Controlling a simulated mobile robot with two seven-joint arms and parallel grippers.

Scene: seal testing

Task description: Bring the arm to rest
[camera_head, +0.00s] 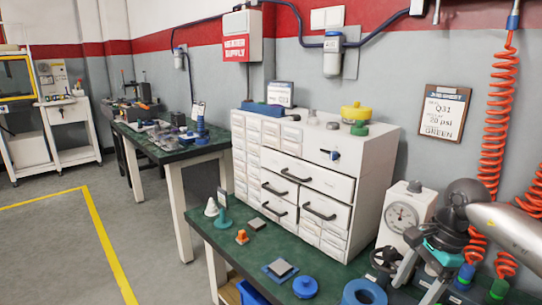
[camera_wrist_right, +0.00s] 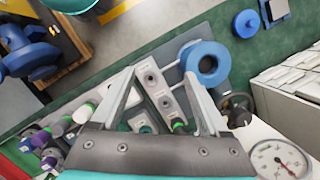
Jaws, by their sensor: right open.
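My right arm comes in from the right in the head view, and its right gripper (camera_head: 416,281) hangs over the near right end of the green bench (camera_head: 240,237). In the right wrist view the right gripper (camera_wrist_right: 158,76) has its two grey fingers spread wide with nothing held between them. Below and beyond the fingers lies a light block with round ports (camera_wrist_right: 153,83) on the bench. A blue ring (camera_wrist_right: 204,62) lies just beyond the right fingertip; it also shows in the head view (camera_head: 351,299). My left gripper is not in view.
A pressure gauge box (camera_head: 402,217) stands close beside the right gripper, with a dark handwheel (camera_wrist_right: 236,106) near it. A white drawer cabinet (camera_head: 345,185) stands behind. Orange coiled hoses (camera_head: 497,110) hang at right. Several coloured fittings (camera_wrist_right: 60,127) lie at lower left in the wrist view.

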